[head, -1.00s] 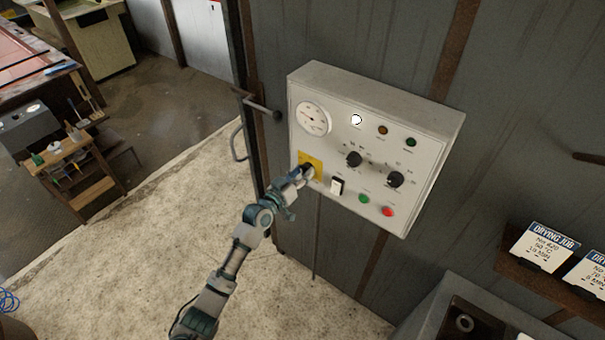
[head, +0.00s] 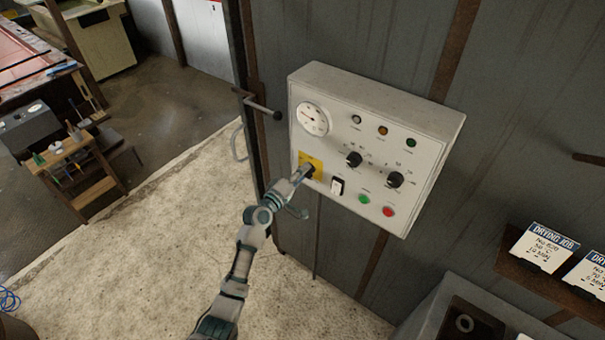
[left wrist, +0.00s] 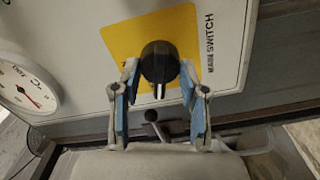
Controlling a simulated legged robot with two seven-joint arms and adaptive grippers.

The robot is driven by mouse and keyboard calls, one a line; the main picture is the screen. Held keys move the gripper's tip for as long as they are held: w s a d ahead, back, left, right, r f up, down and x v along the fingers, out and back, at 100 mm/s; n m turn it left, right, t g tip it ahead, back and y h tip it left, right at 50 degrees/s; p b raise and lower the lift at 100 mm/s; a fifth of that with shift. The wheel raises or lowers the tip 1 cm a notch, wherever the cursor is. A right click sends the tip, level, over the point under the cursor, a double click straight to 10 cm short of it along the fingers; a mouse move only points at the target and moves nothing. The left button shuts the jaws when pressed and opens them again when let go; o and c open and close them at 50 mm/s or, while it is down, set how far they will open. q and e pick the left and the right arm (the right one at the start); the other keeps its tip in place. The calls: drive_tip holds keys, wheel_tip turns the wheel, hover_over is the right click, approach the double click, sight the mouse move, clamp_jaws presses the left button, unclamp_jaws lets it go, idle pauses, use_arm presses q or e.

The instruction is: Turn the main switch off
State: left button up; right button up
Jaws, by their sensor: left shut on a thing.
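The main switch is a black rotary knob (left wrist: 160,62) on a yellow plate (left wrist: 122,38), at the lower left of a white control box (head: 395,110). In the head view the yellow plate (head: 303,160) shows beside my gripper, which partly hides the knob. My left gripper (left wrist: 160,88) is shut on the knob, with a blue-padded finger on each side of it. It also shows in the head view (head: 306,171). The white lamp (head: 356,119) at the top of the box is dark. My right gripper is not in view.
A gauge (head: 312,118), two black knobs, a rocker switch (head: 337,186), and green and red buttons share the panel. A handle bar (head: 262,108) sticks out left of the box. Sign cards (head: 545,247) stand on a shelf at right.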

use_arm(q)
drive_tip(key=shift+a+n, duration=0.1)
drive_tip(key=shift+n, duration=1.5)
drive_tip(key=o, duration=1)
drive_tip(key=shift+f, duration=0.1)
drive_tip(key=shift+o, duration=0.6)
drive_tip(key=shift+w+f, duration=0.1)
drive_tip(key=shift+w, duration=0.1)
drive_tip(key=v, duration=1.2)
drive_tip(key=shift+w, duration=0.1)
